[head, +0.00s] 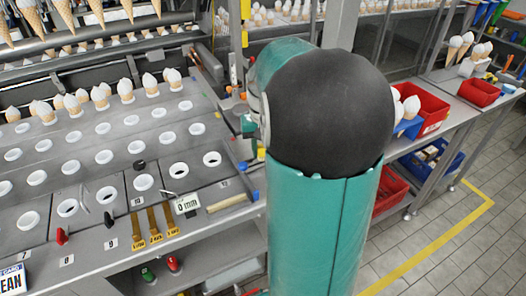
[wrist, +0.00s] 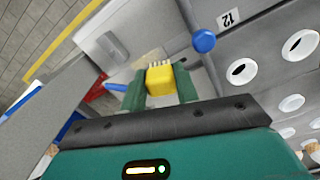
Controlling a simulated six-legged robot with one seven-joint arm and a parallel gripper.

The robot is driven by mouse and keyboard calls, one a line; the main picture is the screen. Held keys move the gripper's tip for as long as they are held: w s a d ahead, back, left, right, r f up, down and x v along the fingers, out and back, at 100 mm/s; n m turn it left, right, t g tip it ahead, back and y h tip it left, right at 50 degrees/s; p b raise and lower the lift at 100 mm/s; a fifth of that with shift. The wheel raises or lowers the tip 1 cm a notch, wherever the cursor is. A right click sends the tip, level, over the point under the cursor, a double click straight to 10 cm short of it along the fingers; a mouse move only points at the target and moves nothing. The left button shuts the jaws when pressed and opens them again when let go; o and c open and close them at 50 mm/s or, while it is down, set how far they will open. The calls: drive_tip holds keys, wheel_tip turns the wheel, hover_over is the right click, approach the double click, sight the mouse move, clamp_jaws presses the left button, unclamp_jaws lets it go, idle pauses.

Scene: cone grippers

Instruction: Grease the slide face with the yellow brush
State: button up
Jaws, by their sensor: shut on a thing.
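In the wrist view, my gripper (wrist: 158,84) has its two green fingers closed on the yellow brush (wrist: 160,81). The brush's pale bristles point away from me, towards a light grey metal block (wrist: 118,42). I cannot tell whether the bristles touch it, nor whether this block bears the slide face. In the head view my own arm covers the middle of the picture.
A blue ball knob (wrist: 204,41) on a lever stands close right of the brush. The grey plate with white-ringed holes (head: 104,157) fills the left of the head view, with several cones in its back row. Red bins (head: 421,108) stand on the right bench.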

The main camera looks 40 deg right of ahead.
drive_tip(key=shift+r, duration=0.1)
drive_tip(key=shift+r, duration=1.4)
drive_tip(key=shift+s, duration=0.15)
